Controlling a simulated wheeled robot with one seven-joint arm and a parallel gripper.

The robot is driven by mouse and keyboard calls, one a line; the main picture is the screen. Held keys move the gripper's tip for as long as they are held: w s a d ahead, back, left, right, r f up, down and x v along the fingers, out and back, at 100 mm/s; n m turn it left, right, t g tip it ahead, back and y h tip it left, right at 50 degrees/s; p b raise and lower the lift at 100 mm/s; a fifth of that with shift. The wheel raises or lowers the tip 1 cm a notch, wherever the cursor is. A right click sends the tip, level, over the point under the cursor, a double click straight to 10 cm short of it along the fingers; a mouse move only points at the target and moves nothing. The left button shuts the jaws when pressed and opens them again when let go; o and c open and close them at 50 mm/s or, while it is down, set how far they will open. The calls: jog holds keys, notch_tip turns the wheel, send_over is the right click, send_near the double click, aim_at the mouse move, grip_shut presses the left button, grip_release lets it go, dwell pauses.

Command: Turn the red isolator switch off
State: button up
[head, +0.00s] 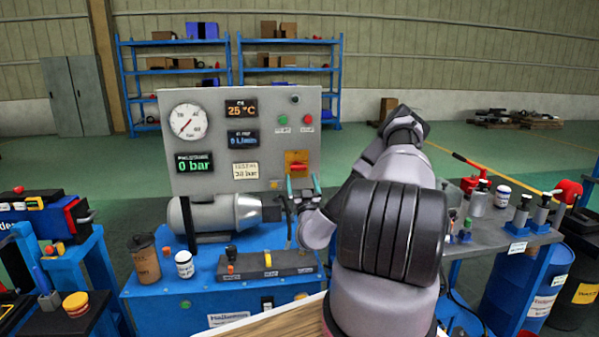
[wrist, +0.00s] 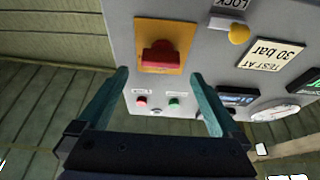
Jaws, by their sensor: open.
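The red isolator switch (head: 297,168) sits on an orange-yellow plate (head: 297,158) at the lower right of the grey control panel (head: 240,110). In the wrist view the red switch (wrist: 161,56) is seen upside down on its orange plate (wrist: 180,33), ahead of my fingers. Its handle lies across the plate, parallel to the plate's short edges as far as I can tell. My gripper (head: 303,186) is open, in front of and just below the switch. In the wrist view my gripper (wrist: 161,92) has its two teal fingers spread to either side, empty, not touching the switch.
A yellow lock knob (head: 274,184) sits left of the switch. Green (head: 282,119) and red (head: 307,119) buttons are above it. A grey motor (head: 220,212) lies below on the blue bench (head: 215,290). Bottles (head: 184,264) and a dark valve block (head: 268,262) stand in front.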

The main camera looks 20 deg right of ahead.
aim_at(299, 169)
jog(key=x, duration=0.5)
jog(key=shift+w, duration=0.1)
jog(key=c, duration=1.3)
